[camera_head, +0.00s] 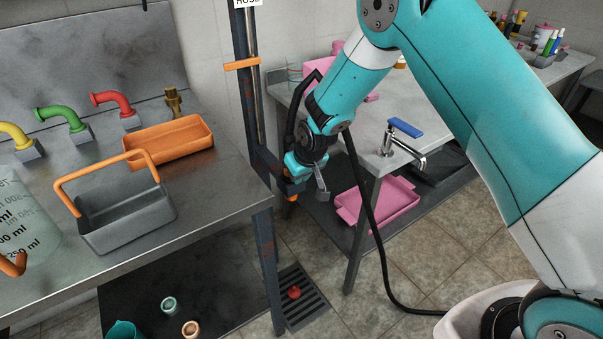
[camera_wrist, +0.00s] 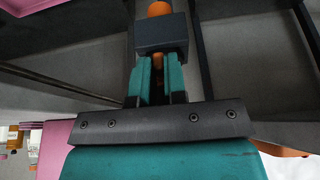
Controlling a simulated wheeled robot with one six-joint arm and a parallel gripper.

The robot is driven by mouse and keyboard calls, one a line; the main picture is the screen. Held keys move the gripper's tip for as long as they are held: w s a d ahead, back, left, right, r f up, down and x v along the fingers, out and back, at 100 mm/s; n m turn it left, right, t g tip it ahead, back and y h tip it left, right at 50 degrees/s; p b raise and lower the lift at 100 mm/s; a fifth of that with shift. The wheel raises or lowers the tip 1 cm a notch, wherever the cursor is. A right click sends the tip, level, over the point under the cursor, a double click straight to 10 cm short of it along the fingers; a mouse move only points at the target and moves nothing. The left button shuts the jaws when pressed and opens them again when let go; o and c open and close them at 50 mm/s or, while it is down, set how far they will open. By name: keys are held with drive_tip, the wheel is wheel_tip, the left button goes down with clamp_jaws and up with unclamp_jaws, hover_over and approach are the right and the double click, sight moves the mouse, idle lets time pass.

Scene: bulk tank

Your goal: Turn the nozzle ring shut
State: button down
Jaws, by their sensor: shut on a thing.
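The hose nozzle is mostly hidden by my gripper in the head view, where only an orange tip (camera_head: 291,198) shows below a dark holder on the post marked HOSE (camera_head: 247,70). In the wrist view, a dark block (camera_wrist: 161,34) has an orange part (camera_wrist: 159,8) beyond it. My gripper (camera_head: 296,176) is at the post's lower part, beside the table leg. In the wrist view, its teal fingers (camera_wrist: 159,80) are shut on a narrow orange piece (camera_wrist: 158,60), which looks like the nozzle ring. How far the ring is turned cannot be told.
A steel table (camera_head: 215,190) at left bears a grey basket (camera_head: 130,225), an orange tray (camera_head: 170,140) and coloured pipes. A sink tap (camera_head: 405,145) and a pink tray (camera_head: 380,202) stand to the right. A black hose (camera_head: 385,275) runs to the floor. A floor drain (camera_head: 305,312) lies below.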

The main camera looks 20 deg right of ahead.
drive_tip(key=shift+w, duration=0.1)
drive_tip(key=c, duration=1.2)
unclamp_jaws()
drive_tip(key=shift+o, duration=0.2)
drive_tip(key=v, duration=1.7)
drive_tip(key=shift+s+r, duration=0.2)
